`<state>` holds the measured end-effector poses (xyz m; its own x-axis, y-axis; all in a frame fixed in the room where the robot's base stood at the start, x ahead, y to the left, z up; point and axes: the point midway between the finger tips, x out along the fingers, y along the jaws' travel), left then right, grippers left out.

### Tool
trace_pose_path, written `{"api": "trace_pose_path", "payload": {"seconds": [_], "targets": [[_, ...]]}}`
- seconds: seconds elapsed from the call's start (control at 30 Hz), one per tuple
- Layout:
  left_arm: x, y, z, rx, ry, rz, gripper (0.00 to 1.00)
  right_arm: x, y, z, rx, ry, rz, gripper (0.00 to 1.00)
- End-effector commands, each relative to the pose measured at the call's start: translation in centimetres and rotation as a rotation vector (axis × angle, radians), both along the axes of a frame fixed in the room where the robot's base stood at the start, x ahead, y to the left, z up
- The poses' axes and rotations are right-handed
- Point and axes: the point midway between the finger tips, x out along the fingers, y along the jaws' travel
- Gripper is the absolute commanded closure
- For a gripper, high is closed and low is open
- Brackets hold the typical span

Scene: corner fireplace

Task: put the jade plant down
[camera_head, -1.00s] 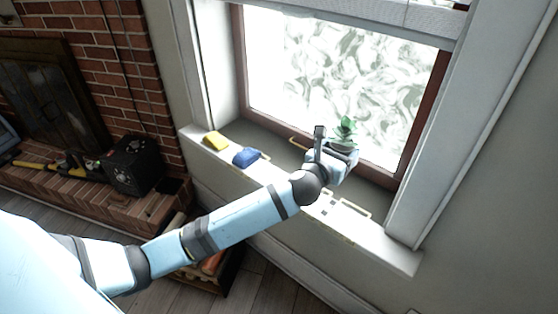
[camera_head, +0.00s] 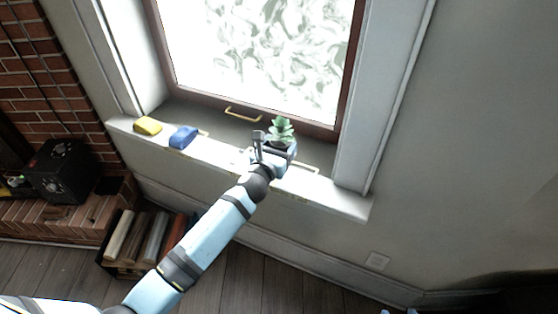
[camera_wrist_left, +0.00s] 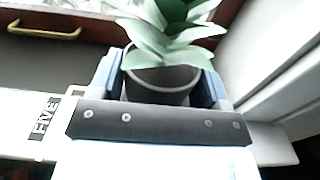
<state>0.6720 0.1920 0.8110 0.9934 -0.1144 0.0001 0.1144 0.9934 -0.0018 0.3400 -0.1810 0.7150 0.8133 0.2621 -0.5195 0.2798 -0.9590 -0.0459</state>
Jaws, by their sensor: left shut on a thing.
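The jade plant (camera_head: 281,129) has thick green leaves and sits upright in a small dark grey pot (camera_wrist_left: 162,84). My left gripper (camera_head: 276,147) is shut on the pot, with a blue finger on each side of it in the left wrist view. The plant is over the white window sill (camera_head: 341,197), close to the window. The pot's underside is hidden by my gripper, so I cannot tell whether it touches the sill.
A yellow block (camera_head: 147,126) and a blue block (camera_head: 183,137) lie on the sill to the left. The window frame (camera_head: 345,85) stands close behind. Bare sill shows to the right.

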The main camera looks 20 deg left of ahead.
Motion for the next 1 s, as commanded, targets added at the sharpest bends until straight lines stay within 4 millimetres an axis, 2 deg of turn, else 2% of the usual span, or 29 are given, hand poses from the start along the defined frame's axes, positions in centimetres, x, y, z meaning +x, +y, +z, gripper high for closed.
{"api": "trace_pose_path", "payload": {"seconds": [0.3,0.53,0.7,0.73,0.83,1.0], "targets": [[0.0,0.0,-4.2,-0.002,0.001,0.002,0.59,0.2,0.3,-0.8,0.018,-0.015,0.002,0.47],[0.0,0.0,-4.2,0.0,-0.001,0.0,0.59,0.3,0.4,0.4,0.025,-0.03,0.004,0.47],[0.0,0.0,-4.7,0.001,0.0,0.0,0.6,0.3,0.4,-0.1,0.027,-0.03,0.004,0.47],[0.0,0.0,-4.7,0.0,0.0,0.0,0.27,0.3,0.4,-0.1,0.027,-0.03,0.005,0.47],[0.0,0.0,-4.6,0.0,0.001,0.0,0.04,0.2,0.4,-0.1,0.026,-0.029,0.005,0.47],[0.0,0.0,-4.6,0.0,0.001,0.0,0.04,0.2,0.4,-0.1,0.027,-0.028,0.006,0.47]]}}
